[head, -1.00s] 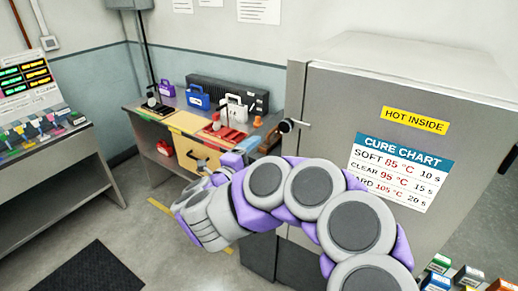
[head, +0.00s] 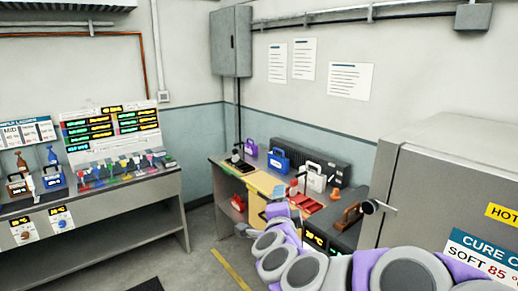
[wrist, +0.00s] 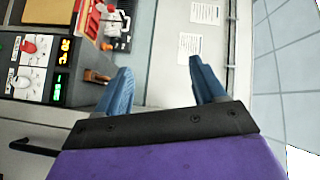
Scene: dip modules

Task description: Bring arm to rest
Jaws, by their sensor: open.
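My arm shows at the lower right of the head view as a chain of grey and purple links in front of the cure cabinet. My gripper (wrist: 160,88) shows in the wrist view with its two blue fingers wide apart and nothing between them. Past the fingers are the pale wall and the far workbench's contents.
The grey cure cabinet (head: 430,190) stands close on the right. A workbench (head: 228,172) with purple, blue and white cases is in the corner. A shelved bench (head: 110,210) stands left. Floor between the benches is clear.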

